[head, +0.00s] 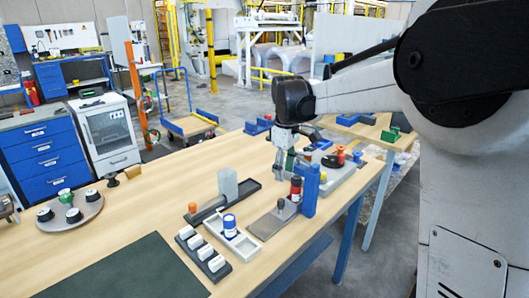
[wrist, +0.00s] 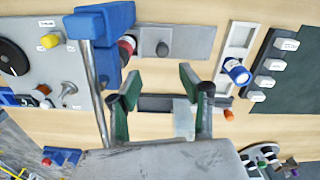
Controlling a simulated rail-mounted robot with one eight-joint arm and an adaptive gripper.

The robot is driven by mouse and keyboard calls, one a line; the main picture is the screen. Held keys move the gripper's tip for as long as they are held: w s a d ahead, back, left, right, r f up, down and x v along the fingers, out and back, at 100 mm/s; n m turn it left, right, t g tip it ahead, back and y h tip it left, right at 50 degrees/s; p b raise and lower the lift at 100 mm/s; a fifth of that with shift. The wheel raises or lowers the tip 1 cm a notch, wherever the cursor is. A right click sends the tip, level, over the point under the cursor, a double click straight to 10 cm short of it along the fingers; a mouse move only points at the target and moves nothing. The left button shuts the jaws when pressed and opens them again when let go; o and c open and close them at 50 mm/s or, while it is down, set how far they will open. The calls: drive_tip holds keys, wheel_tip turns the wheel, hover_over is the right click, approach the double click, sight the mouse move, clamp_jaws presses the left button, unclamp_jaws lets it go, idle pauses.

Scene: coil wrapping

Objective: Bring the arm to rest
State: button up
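My arm reaches in from the right and is bent above the bench. Whether the fingertips touch anything below is hard to tell in the head view; the wrist view shows bench surface beyond them.
A grey block (head: 228,184) on a dark base, a blue bracket (head: 310,190), a blue-white cylinder (head: 230,226) in a pale tray and a rack of white blocks (head: 205,252) stand nearby. A round plate (head: 88,218) holds several spools. A dark mat (head: 140,272) lies clear in front.

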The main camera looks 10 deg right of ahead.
drive_tip(key=s+d+r+m+t, duration=0.1)
drive_tip(key=s+r+m+t, duration=0.2)
drive_tip(key=s, duration=0.6)
drive_tip(key=s+d+f+m+t, duration=0.1)
drive_tip(key=s+m+t, duration=0.1)
drive_tip(key=s, duration=0.9)
drive_tip(key=s+f+m+t, duration=0.2)
drive_tip(key=s+m, duration=0.2)
drive_tip(key=s, duration=0.8)
drive_tip(key=shift+d+f+m, duration=0.25)
drive_tip(key=shift+d+m, duration=0.15)
